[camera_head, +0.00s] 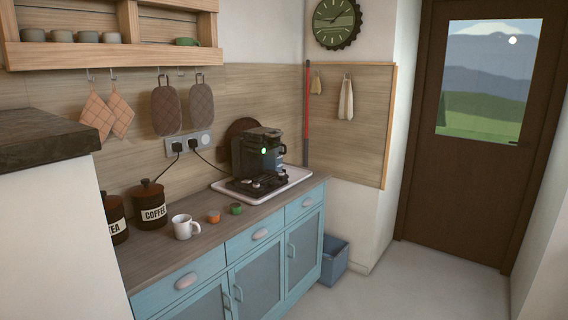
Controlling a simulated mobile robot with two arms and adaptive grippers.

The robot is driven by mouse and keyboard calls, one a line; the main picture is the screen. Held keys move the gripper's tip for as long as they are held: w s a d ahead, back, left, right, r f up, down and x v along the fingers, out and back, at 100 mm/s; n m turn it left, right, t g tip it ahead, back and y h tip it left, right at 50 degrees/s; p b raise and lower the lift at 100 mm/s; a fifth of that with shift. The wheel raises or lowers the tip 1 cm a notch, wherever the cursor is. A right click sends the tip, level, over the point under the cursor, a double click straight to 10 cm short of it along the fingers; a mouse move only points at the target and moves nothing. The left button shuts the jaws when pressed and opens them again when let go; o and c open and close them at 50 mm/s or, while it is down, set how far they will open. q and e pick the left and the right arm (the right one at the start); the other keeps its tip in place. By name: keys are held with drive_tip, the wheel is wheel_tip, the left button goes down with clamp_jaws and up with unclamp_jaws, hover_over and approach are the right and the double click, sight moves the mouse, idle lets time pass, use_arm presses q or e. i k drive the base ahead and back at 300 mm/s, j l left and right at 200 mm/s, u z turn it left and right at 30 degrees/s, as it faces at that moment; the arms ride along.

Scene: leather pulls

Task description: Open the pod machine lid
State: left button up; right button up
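The black pod machine (257,152) stands on a white tray (296,178) toward the far end of the wooden counter. A small light glows on its front. Its top looks closed, though the lid's edge is too small to make out clearly. A dark stand (250,187) with a few pods sits in front of it on the tray. An orange pod (214,217) and a green pod (236,209) lie on the counter nearer to me, next to a white mug (184,227). Neither of my grippers shows in the head view.
A coffee canister (151,204) and a tea canister (115,218) stand at the counter's left. Black cords run to the wall socket (190,145). A dark worktop (40,142) juts in at left. The floor (420,290) at right is clear; a blue bin (335,260) stands beyond the cabinet.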

sight(261, 134)
drive_tip(key=i+l+z, duration=0.3)
drive_tip(key=i, duration=0.2)
drive_tip(key=i+l+z, duration=0.3)
drive_tip(key=i, duration=0.25)
drive_tip(key=i+z, duration=0.35)
drive_tip(key=i, duration=0.2)
drive_tip(key=i+u, duration=0.4)
drive_tip(key=i+l+u, duration=0.2)
drive_tip(key=i+u, duration=0.15)
drive_tip(key=i+l+u, duration=0.25)
drive_tip(key=u, duration=0.15)
drive_tip(key=i+l, duration=0.05)
drive_tip(key=i, duration=0.05)
